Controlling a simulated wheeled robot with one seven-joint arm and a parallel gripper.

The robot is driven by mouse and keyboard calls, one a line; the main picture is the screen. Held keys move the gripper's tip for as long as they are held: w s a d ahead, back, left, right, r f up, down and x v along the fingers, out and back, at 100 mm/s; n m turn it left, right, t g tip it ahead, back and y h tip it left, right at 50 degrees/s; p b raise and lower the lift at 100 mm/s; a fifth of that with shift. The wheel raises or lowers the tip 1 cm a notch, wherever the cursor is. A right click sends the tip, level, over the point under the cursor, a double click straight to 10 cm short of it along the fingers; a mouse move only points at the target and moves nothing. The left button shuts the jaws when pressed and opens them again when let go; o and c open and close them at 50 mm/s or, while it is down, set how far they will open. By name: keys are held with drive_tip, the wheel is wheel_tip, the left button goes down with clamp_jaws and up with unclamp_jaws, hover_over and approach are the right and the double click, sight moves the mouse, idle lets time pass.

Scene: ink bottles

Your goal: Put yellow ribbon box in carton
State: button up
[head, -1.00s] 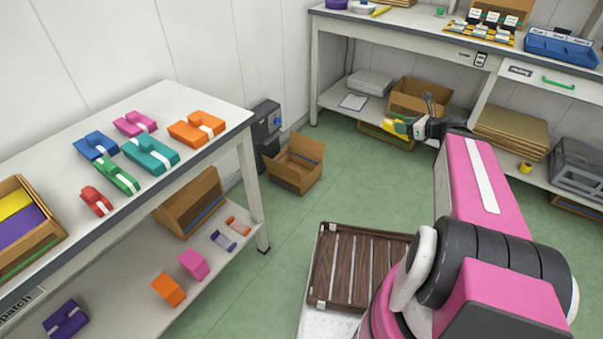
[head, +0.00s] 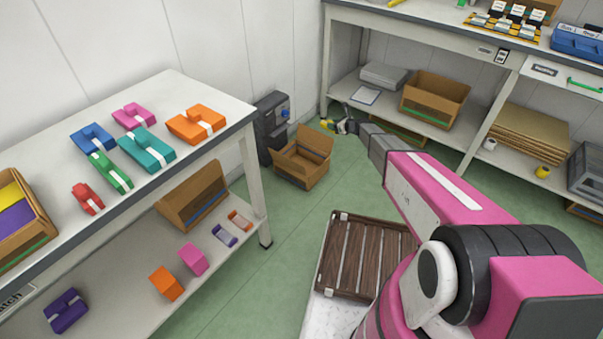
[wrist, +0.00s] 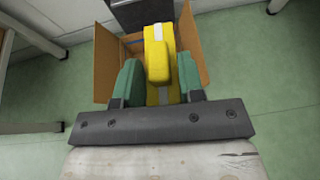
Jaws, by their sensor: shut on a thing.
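The yellow ribbon box (wrist: 157,38), with a white band, is held between the two green fingers of my gripper (wrist: 158,77) in the wrist view. In the head view the yellow box (head: 327,124) shows small at the tip of my gripper (head: 335,126). An open cardboard carton (head: 290,171) with raised flaps stands on the floor near the wall. In the wrist view the carton (wrist: 104,66) lies behind and below the held box, which covers much of its opening. My gripper is shut on the box. The carton's inside is mostly hidden in the wrist view.
A white table (head: 178,83) with several coloured ribbon boxes stands at left. A grey machine (head: 270,115) is behind the carton. A workbench (head: 430,38) stands at the back, with another cardboard box (head: 434,98) on its lower shelf. Green floor around the carton is clear.

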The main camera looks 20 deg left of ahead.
drive_tip(key=w+a+f, duration=0.3)
drive_tip(key=a+f, duration=1.7)
drive_tip(key=a, duration=0.1)
wheel_tip(320, 180, down, 10)
drive_tip(key=shift+s+r+n+g+y, duration=0.2)
drive_tip(key=shift+n+g+y, duration=0.1)
drive_tip(key=shift+n+g, duration=0.1)
drive_tip(key=shift+f, duration=0.7)
drive_tip(key=o, duration=0.9)
drive_tip(key=shift+f, duration=0.1)
drive_tip(key=shift+o, duration=0.2)
